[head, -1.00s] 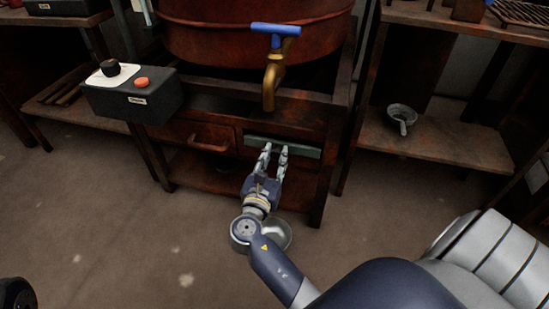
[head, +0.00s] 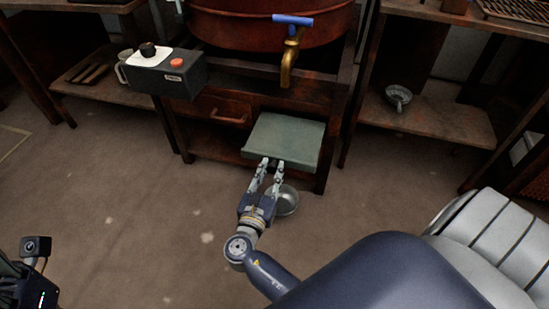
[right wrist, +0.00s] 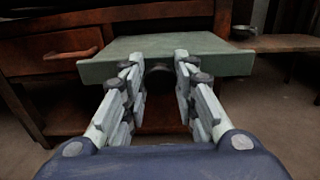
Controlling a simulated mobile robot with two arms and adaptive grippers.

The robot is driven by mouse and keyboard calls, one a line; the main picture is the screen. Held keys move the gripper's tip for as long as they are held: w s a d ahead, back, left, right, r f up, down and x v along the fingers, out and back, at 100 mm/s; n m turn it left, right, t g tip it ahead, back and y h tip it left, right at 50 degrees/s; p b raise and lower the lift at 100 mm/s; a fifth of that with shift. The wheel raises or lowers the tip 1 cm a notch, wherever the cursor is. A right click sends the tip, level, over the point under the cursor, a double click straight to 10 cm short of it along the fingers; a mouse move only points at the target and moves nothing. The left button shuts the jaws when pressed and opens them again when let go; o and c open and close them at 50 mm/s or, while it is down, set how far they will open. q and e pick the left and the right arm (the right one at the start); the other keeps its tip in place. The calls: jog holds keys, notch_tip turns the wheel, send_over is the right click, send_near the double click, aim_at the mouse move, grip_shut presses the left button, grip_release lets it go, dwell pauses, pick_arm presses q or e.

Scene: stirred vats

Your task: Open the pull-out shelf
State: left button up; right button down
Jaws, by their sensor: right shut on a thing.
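The pull-out shelf (head: 285,138) is a flat grey-green board that sticks well out of the dark wooden stand, under the brass tap (head: 289,65). In the right wrist view the shelf (right wrist: 215,62) spans the picture ahead of me. A dark round knob (right wrist: 158,68) is on its front edge. My right gripper (head: 271,167) is at the middle of that front edge, shut on the knob; its fingertips (right wrist: 158,70) lie on either side of it. My left gripper's fingers are not in view.
A closed wooden drawer (head: 222,108) is left of the shelf. A control box (head: 166,73) with a dark knob and a red button stands above it. A metal bowl (head: 285,200) sits on the floor below the shelf. The floor in front is mostly clear.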

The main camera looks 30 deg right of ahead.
jog(key=shift+s+a, duration=0.2)
jog(key=c, duration=1.2)
grip_release()
jog(key=shift+c, duration=0.2)
jog(key=v, duration=0.7)
jog(key=shift+a, duration=0.2)
jog(key=shift+s, duration=0.1)
